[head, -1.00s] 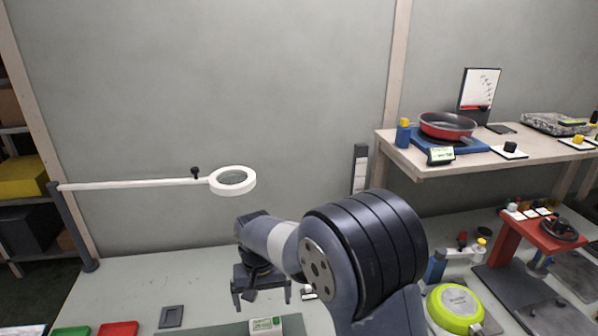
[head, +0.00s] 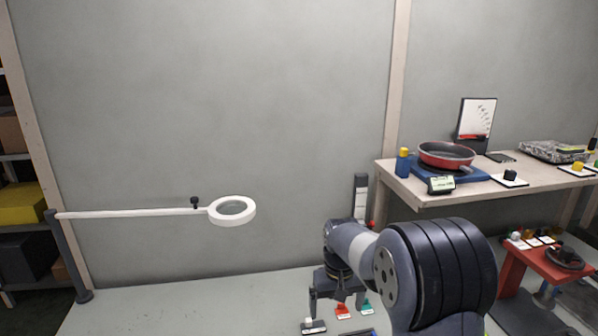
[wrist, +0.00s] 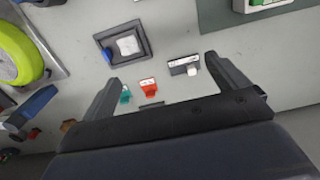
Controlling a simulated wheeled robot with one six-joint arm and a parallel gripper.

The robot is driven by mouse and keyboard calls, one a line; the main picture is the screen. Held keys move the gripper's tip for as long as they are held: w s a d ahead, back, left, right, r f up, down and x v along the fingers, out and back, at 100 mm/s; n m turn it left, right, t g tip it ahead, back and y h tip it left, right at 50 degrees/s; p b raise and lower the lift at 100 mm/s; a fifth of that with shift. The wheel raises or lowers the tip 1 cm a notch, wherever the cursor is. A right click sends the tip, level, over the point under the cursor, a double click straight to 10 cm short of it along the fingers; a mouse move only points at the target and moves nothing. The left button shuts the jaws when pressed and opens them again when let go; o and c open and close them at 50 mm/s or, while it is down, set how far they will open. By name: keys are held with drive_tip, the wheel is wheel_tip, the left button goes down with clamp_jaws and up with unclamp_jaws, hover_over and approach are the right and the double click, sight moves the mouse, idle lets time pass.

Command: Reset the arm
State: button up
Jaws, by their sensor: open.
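My gripper (wrist: 170,88) is open in the wrist view, with its two dark fingers spread wide and nothing between them touching either. In the head view my gripper (head: 338,297) hangs pointing down above the grey table (head: 200,300), and my arm's large dark joint stands to its right. Beyond the fingers in the wrist view lie a red clip-like piece (wrist: 149,88), a teal piece (wrist: 125,95) and a grey-and-white block (wrist: 184,66). How high the fingers are above the table is hard to tell.
A white ring magnifier (head: 232,210) on a long arm reaches in from the left. A raised wooden bench (head: 410,188) at the right bears a red pan (head: 446,155). A red stand (head: 545,262) is below it. The wrist view shows a lime-green round thing (wrist: 15,52) at the left.

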drive_tip(key=d, duration=0.7)
drive_tip(key=f, duration=0.6)
drive_tip(key=f+p, duration=0.1)
drive_tip(key=f, duration=0.2)
drive_tip(key=shift+w+a+f, duration=0.25)
drive_tip(key=shift+w+a, duration=0.1)
drive_tip(key=shift+a, duration=0.05)
drive_tip(key=shift+r, duration=0.1)
